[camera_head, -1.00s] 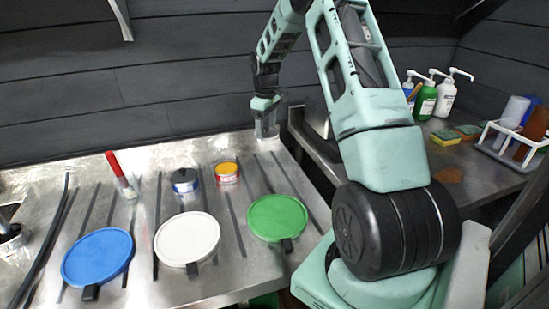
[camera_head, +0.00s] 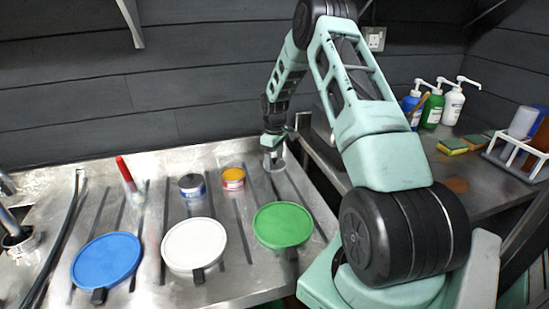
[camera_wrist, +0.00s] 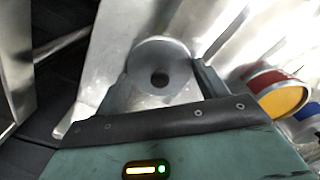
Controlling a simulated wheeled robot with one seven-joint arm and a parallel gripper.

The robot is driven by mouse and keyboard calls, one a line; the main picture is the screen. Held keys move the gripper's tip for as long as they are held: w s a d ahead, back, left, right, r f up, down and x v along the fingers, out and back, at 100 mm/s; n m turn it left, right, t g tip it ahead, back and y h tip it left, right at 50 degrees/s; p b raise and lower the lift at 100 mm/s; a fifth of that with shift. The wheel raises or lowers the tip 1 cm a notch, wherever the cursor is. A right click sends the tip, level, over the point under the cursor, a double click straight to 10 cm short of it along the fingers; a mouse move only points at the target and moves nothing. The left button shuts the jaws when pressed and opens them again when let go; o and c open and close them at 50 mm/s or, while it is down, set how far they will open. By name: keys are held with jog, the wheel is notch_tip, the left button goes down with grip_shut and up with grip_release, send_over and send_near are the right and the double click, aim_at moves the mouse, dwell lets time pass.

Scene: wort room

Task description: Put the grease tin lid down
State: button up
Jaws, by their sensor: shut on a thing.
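My gripper (camera_head: 272,158) is over the back right of the steel worktop, low near its surface. In the head view the lid (camera_head: 274,167) shows only as a small grey shape under the fingers. I cannot tell whether it touches the worktop. A red tin with a yellow-orange top (camera_head: 233,177) stands just left of the gripper, also in the wrist view (camera_wrist: 278,97).
Blue (camera_head: 106,261), white (camera_head: 194,245) and green (camera_head: 283,225) round discs lie along the front. A red-handled tool (camera_head: 126,170) is at the back left. Pump bottles (camera_head: 432,108) and sponges (camera_head: 452,146) stand on the right counter. Bare worktop lies around the gripper.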

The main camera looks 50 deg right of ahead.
jog(key=shift+f, duration=0.15)
jog(key=o, duration=1)
jog(key=shift+c, duration=0.2)
notch_tip(320, 180, up, 12)
jog(key=b, duration=0.2)
jog(key=a+r+n, duration=0.1)
jog(key=a+r, duration=0.1)
jog(key=a, duration=0.9)
jog(key=a+r+n, duration=0.1)
jog(key=a+r, duration=0.1)
jog(key=a, duration=1)
jog(key=s+a+r+n, duration=0.1)
jog(key=s+a, duration=0.2)
jog(key=a, duration=0.4)
jog(key=s+a+r, duration=0.1)
jog(key=s+a, duration=0.3)
jog(key=a, duration=0.3)
jog(key=s+a+n, duration=0.1)
jog(key=s+a, duration=0.5)
jog(key=s, duration=0.5)
jog(key=s+a+f+n, duration=0.1)
jog(key=s+a, duration=0.4)
jog(key=s, duration=0.7)
jog(key=shift+s+a+y, duration=0.25)
jog(key=shift+a+y, duration=0.05)
jog(key=shift+a, duration=0.1)
